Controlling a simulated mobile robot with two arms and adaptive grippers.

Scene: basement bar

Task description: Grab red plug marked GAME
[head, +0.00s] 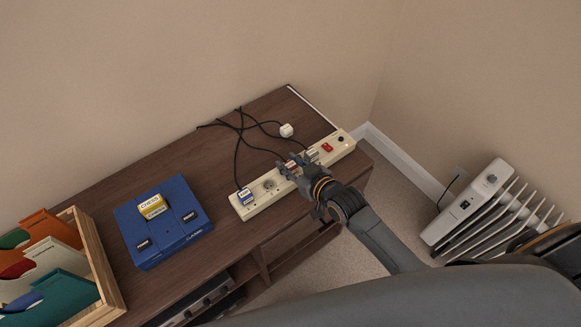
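A cream power strip (256,200) lies diagonally on the dark brown cabinet top. My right gripper (293,165) is low over the middle of the strip, coming from the lower right. A small plug with a reddish face and pale label (291,166) shows between its fingers, with a black cord running up to it. The label is too small to read, and the fingers partly hide the plug. I cannot tell whether they press on it. A blue-and-white labelled plug (246,196) sits at the strip's left end. My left gripper is not in view.
A red switch (327,147) is near the strip's right end. A loose white plug (286,130) and tangled black cords lie behind. A blue console (162,222) and a wooden crate (98,262) stand left. A white heater (468,200) stands on the floor right.

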